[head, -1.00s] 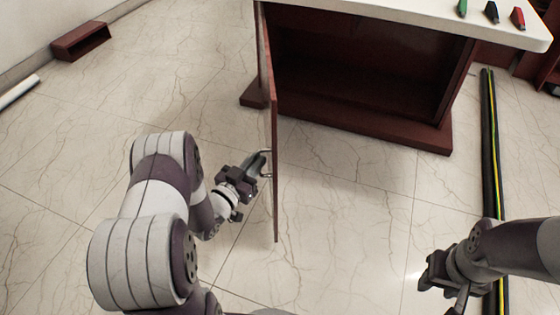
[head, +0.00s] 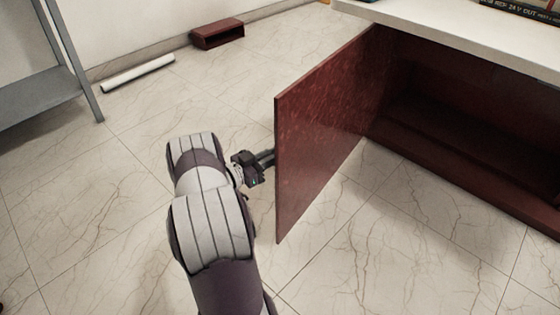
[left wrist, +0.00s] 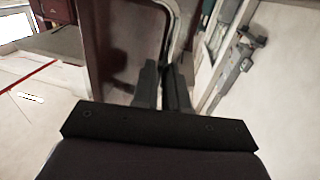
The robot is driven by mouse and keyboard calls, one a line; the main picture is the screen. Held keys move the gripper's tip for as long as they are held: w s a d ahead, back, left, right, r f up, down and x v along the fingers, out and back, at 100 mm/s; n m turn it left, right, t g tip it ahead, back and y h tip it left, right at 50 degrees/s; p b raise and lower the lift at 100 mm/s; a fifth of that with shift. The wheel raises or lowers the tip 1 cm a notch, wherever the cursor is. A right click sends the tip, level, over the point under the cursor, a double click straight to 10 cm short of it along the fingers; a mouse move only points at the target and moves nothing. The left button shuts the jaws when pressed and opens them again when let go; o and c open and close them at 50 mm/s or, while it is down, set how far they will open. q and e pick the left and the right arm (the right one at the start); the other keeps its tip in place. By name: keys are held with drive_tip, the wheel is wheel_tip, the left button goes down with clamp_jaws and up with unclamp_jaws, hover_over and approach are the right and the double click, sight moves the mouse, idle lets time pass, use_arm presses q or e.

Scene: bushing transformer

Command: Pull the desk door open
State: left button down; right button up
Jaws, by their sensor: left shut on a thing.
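The dark red desk door (head: 325,130) stands wide open, swung out from the left side of the desk (head: 460,45). The dark interior of the desk (head: 440,125) shows on the right. My left gripper (head: 268,157) is at the outer face of the door near its free edge; its fingertips are partly hidden behind the door in the head view. In the left wrist view its fingers (left wrist: 161,88) are nearly together, shut on the door's curved metal handle (left wrist: 172,32). The door also shows there (left wrist: 118,45). My right gripper is out of view.
A grey metal shelf (head: 60,75) stands at the left. A white tube (head: 138,74) and a small red-brown box (head: 217,36) lie on the floor by the back wall. The tiled floor left of the door is clear.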

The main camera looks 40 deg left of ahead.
use_arm(q)
drive_tip(key=shift+w+r, duration=0.15)
drive_tip(key=shift+r, duration=0.05)
drive_tip(key=c, duration=1.2)
unclamp_jaws()
drive_tip(key=shift+w+f, duration=0.1)
drive_tip(key=shift+o, duration=0.2)
drive_tip(key=s+a+p, duration=0.2)
drive_tip(key=s+p, duration=0.3)
drive_tip(key=s, duration=0.7)
drive_tip(key=shift+s+a+p, duration=0.15)
drive_tip(key=shift+s+p, duration=0.15)
drive_tip(key=shift+p, duration=0.1)
drive_tip(key=shift+f, duration=0.1)
